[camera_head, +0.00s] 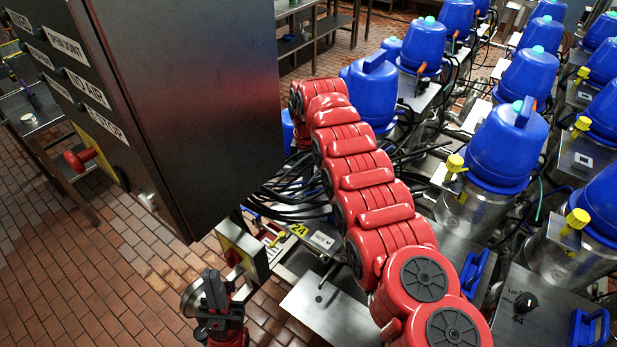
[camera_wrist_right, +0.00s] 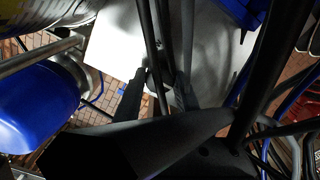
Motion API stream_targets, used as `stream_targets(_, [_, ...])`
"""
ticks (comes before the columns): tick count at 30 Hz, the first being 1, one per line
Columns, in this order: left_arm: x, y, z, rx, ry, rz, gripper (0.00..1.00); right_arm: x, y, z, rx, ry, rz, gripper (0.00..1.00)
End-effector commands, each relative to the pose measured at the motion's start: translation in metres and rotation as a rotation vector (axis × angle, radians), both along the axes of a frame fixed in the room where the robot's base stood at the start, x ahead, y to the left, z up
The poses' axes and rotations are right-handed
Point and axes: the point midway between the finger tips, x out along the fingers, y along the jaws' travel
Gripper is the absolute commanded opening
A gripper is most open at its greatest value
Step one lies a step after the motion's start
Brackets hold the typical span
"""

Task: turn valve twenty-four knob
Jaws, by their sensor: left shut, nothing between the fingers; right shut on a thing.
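A yellow label reading 24 (camera_head: 299,230) sits on a metal bench below the dark cabinet. I cannot make out a knob beside it; my red right arm and the cabinet cover much of that area. My right arm's far end is hidden in the head view. In the right wrist view, my right gripper (camera_wrist_right: 160,92) is shut with dark cables (camera_wrist_right: 155,45) running between its fingers; what exactly it grips is unclear.
The dark cabinet (camera_head: 200,100) with lettered plates blocks the upper left. Blue-topped valves (camera_head: 503,150) stand in rows at right. Black cables (camera_head: 300,195) crowd the middle. Brick floor (camera_head: 60,280) at left is clear.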

Motion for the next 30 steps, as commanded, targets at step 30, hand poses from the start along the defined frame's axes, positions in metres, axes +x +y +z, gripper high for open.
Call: stream_targets(30, [0.0000, 0.0000, -0.0087, 0.000, 0.000, 0.000, 0.00, -0.0011, 0.0003, -0.0008, -0.001, 0.003, -0.506, 0.00])
